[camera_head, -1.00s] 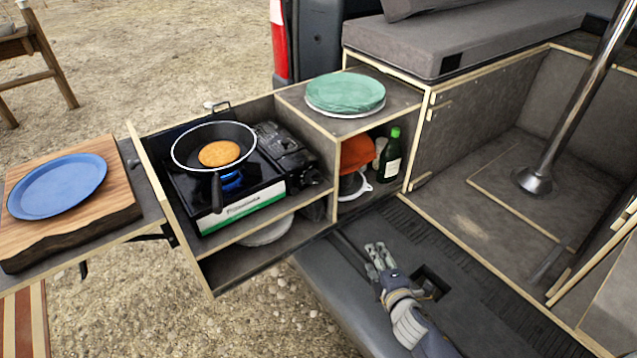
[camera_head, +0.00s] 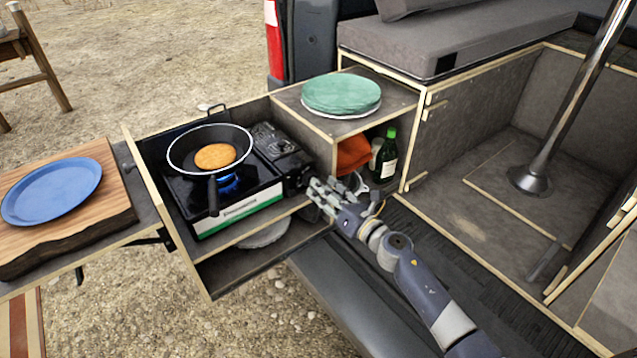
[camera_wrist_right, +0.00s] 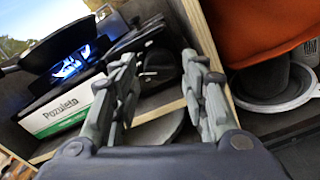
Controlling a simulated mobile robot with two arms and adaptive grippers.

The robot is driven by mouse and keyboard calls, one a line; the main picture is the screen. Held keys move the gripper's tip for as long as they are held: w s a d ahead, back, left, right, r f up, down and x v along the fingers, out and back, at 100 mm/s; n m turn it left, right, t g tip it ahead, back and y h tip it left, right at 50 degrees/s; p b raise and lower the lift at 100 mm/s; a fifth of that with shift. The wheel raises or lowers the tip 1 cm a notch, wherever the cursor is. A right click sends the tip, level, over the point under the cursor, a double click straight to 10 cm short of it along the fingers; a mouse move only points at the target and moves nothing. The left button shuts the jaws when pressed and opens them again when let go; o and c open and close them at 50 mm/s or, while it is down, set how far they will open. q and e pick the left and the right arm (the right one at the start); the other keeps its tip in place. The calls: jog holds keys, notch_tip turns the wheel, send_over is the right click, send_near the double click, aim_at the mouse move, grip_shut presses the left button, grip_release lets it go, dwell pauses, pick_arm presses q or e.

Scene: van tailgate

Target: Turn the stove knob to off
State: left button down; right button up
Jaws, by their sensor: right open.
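The camping stove (camera_head: 235,207) stands in the pull-out wooden box, with a blue flame (camera_head: 228,183) burning under the pan. In the right wrist view the dark, round stove knob (camera_wrist_right: 159,64) sits at the right end of the stove, beyond and between my fingertips. My right gripper (camera_head: 322,190) is open and empty, just in front of the stove's right end; its fingers also show in the right wrist view (camera_wrist_right: 163,72). I see no contact with the knob. In the head view the knob is hard to make out. My left gripper is not in view.
A dark pan (camera_head: 211,150) with a browned round food sits on the burner. The box divider (camera_head: 327,152) is close to my right gripper; an orange item (camera_head: 353,154) and a green bottle (camera_head: 387,158) stand beyond it.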

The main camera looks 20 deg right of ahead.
jog(key=shift+x, duration=1.55)
jog(key=c, duration=0.8)
jog(key=shift+o, duration=0.2)
jog(key=shift+m, duration=0.3)
jog(key=shift+d+f+m+p, duration=0.15)
jog(key=shift+m+p, duration=0.4)
jog(key=shift+m, duration=2.6)
jog(key=shift+d+f+m+p, duration=0.15)
jog(key=shift+m+p, duration=0.35)
jog(key=shift+m, duration=2.65)
jog(key=shift+a, duration=0.1)
